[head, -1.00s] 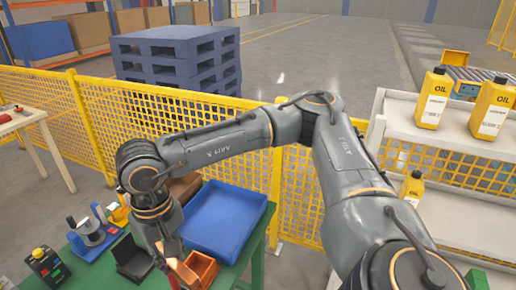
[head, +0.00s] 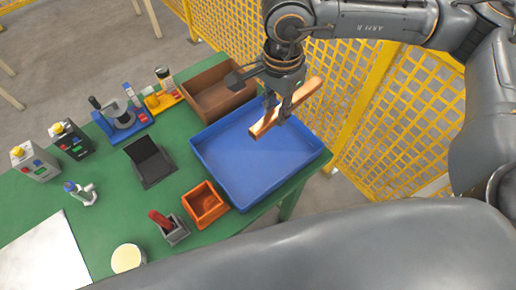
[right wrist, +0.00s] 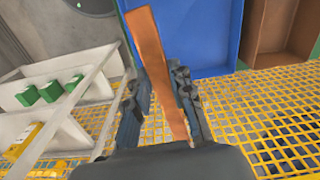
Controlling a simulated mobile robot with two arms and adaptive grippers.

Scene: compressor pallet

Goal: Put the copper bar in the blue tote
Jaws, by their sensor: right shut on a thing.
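The copper bar (head: 286,108) is held by my right gripper (head: 279,112), which is shut on it. In the head view the bar shows above the right part of the blue tote (head: 240,194), tilted in the picture. The tote is a wide, shallow blue tray on the green table, and its visible floor is empty. In the right wrist view the bar (right wrist: 152,60) runs up between the two fingers (right wrist: 168,102), with its far end over the edge of the tote (right wrist: 205,30). My left gripper is not in view.
A brown bin (head: 208,98) stands behind the tote, and a small orange bin (head: 204,204) is to its left. A black stand (head: 150,162) and several devices are on the green table (head: 110,215). A yellow mesh fence (head: 345,95) runs close along the tote's right side.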

